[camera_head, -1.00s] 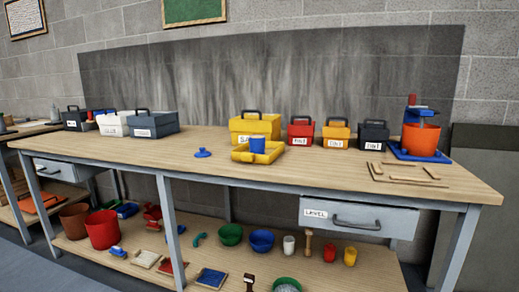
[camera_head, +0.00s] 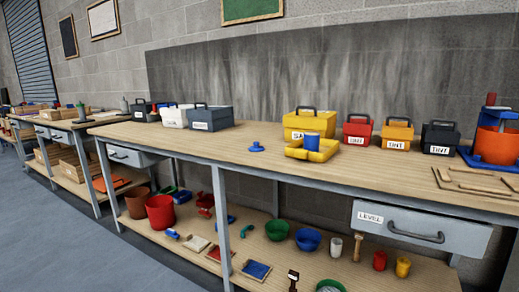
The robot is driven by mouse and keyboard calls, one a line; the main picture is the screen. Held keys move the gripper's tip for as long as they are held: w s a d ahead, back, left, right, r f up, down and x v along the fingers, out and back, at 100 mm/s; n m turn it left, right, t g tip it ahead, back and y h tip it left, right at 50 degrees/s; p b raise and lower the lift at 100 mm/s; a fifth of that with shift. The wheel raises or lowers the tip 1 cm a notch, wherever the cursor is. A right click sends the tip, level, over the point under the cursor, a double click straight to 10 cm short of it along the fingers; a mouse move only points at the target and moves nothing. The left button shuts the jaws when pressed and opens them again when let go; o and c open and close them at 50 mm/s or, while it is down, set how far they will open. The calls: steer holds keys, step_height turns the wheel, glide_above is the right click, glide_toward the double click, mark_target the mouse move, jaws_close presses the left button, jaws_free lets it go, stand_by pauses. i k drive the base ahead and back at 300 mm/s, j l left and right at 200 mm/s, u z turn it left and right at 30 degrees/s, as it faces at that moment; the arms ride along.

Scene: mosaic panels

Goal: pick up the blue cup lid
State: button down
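The blue cup lid (camera_head: 256,147) is a small round disc with a knob on top. It lies flat on the wooden workbench top (camera_head: 200,141), left of a yellow tray (camera_head: 312,154). A blue cup (camera_head: 311,141) stands in that tray. My gripper is not in view, so its state and its distance from the lid do not show.
Behind the lid stand a yellow box (camera_head: 306,121), grey and white boxes to the left, and red, yellow and black boxes to the right. A level drawer (camera_head: 420,228) is under the bench. The bench top around the lid is clear.

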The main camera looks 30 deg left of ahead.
mark_target(257, 148)
steer(key=i+j, duration=1.7)
steer(key=i, duration=0.15)
steer(key=j+u, duration=0.05)
